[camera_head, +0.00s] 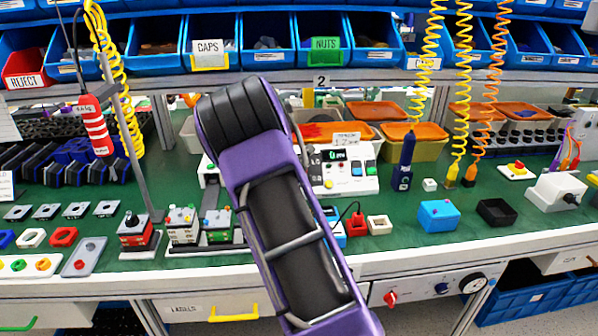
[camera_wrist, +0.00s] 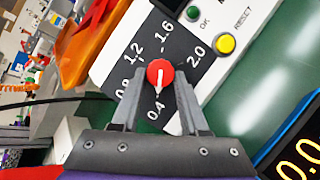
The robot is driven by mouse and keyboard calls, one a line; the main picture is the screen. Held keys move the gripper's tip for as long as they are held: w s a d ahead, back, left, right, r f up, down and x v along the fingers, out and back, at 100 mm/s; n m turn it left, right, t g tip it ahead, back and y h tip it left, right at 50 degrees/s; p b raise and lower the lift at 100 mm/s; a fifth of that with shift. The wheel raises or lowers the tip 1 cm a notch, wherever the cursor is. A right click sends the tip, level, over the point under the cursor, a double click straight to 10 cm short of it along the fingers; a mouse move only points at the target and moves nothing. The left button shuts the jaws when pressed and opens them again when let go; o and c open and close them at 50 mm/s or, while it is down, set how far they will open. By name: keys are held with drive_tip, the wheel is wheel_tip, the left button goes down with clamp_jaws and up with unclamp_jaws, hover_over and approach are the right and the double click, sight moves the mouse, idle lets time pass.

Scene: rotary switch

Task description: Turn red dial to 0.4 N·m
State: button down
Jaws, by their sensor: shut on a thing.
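The red dial (camera_wrist: 160,72) sits on a dark scale plate (camera_wrist: 179,48) in the wrist view. Its white pointer line points down towards the 0.4 mark. The marks 1.2, 1.6 and 2.0 also show; the 0.8 mark is partly hidden by the left finger. My gripper (camera_wrist: 160,80) has one finger on each side of the dial and is shut on it. In the head view my arm covers the gripper. The white console (camera_head: 349,183) shows there just right of my arm, but the dial is too small to make out.
A green button (camera_wrist: 192,13) and a yellow RESET button (camera_wrist: 226,43) lie close beside the plate. An orange digital display (camera_wrist: 298,155) is at the lower right of the wrist view. A blue screwdriver (camera_head: 404,163) and coiled hoses hang right of the console.

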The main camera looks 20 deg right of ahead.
drive_tip(key=shift+c, duration=2.1)
unclamp_jaws()
drive_tip(key=p+v, duration=0.2)
drive_tip(key=v, duration=1.5)
drive_tip(key=shift+s, duration=0.15)
drive_tip(key=shift+a+r, duration=0.1)
drive_tip(key=shift+r, duration=0.05)
